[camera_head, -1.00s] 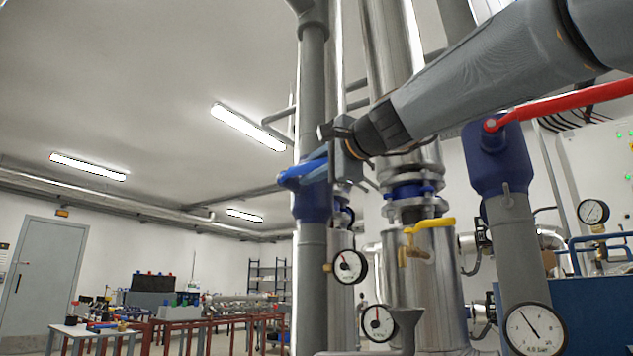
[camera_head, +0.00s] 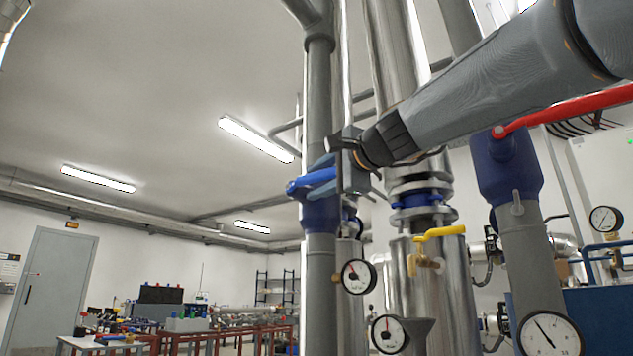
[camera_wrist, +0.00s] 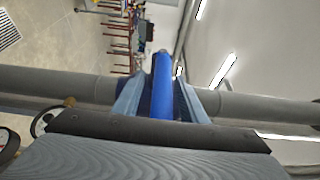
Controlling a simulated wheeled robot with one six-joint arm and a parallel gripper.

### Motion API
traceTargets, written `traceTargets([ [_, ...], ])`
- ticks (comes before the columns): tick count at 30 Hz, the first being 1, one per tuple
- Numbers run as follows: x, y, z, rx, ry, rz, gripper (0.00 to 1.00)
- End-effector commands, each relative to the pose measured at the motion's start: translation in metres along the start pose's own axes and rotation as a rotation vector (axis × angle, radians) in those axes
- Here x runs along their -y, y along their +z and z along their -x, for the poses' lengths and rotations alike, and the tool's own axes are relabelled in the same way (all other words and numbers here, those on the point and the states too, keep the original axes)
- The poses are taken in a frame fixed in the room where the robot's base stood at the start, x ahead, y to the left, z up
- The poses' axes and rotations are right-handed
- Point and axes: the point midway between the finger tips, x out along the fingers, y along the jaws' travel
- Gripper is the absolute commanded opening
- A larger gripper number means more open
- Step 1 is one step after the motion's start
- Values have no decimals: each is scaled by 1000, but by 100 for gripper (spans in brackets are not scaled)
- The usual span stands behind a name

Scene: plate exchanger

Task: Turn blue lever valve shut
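The blue lever (camera_head: 306,186) sits on a blue valve body (camera_head: 320,217) on the grey vertical pipe; its rounded end points left and slightly toward the camera. In the wrist view the lever (camera_wrist: 162,88) runs up the middle between my two pale blue-grey fingers. My gripper (camera_wrist: 162,92) is open around the lever, with narrow dark blue gaps showing on both sides. In the head view my gripper (camera_head: 330,174) is at the lever from the right, and my fingers partly hide it. Contact with the lever cannot be told.
A red lever (camera_head: 565,110) on another blue valve lies under my arm at right. A yellow lever valve (camera_head: 438,233) and pressure gauges (camera_head: 357,276) stand right of the pipe. Metal columns rise behind my gripper. Open room with tables (camera_head: 95,343) lies to the left.

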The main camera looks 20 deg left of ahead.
Motion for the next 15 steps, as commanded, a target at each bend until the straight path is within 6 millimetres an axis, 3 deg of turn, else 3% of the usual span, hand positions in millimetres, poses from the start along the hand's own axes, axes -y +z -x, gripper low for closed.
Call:
traceTargets([
  [5,1,0,15,-1,-2,0,38],
  [15,0,-1,66,-1,0,0,38],
])
